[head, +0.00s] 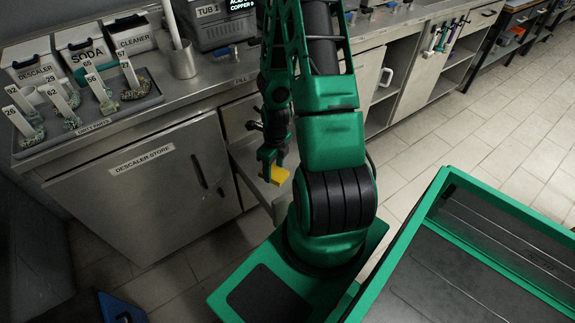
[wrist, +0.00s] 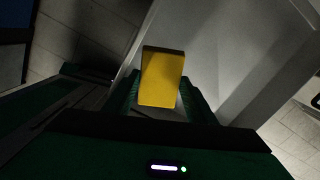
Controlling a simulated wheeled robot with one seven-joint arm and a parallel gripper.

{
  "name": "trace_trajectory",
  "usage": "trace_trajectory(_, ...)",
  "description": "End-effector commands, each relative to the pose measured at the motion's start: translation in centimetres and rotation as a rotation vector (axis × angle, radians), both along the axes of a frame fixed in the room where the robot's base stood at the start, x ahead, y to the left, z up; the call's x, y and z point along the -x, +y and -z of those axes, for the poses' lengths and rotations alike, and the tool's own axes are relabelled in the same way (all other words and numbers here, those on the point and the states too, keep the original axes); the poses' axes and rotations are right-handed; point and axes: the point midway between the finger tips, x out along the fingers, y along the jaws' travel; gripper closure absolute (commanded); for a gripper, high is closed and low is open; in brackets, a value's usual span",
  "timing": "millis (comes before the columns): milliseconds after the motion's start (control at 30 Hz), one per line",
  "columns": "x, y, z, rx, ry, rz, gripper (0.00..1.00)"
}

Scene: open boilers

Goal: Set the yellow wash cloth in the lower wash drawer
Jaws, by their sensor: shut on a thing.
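The yellow wash cloth (head: 275,174) is a small yellow block held in my gripper (head: 267,168). In the wrist view the cloth (wrist: 162,78) sits between the two green fingers of my gripper (wrist: 160,92), which is shut on it. The lower wash drawer (head: 247,174) is pulled out from the counter, partly hidden behind my arm. The cloth appears over the open drawer in the head view. In the wrist view the pale grey drawer (wrist: 228,60) lies behind and around the cloth. I cannot tell whether the cloth touches it.
The closed descaler store door (head: 150,195) is left of the drawer. A closed upper drawer front (head: 240,115) is above it. The dirty parts tray (head: 90,115) stands on the counter.

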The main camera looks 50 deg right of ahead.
Motion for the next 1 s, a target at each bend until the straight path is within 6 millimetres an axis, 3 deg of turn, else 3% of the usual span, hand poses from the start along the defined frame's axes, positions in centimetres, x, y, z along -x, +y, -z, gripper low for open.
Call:
trace_trajectory(367,0.0,-0.4,0.3,0.0,0.001,-0.001,0.85)
trace_trajectory(800,0.9,-8.3,5.2,0.0,0.0,0.001,0.85)
trace_trajectory(1000,1.2,-10.8,6.7,-0.001,0.001,-0.002,0.85)
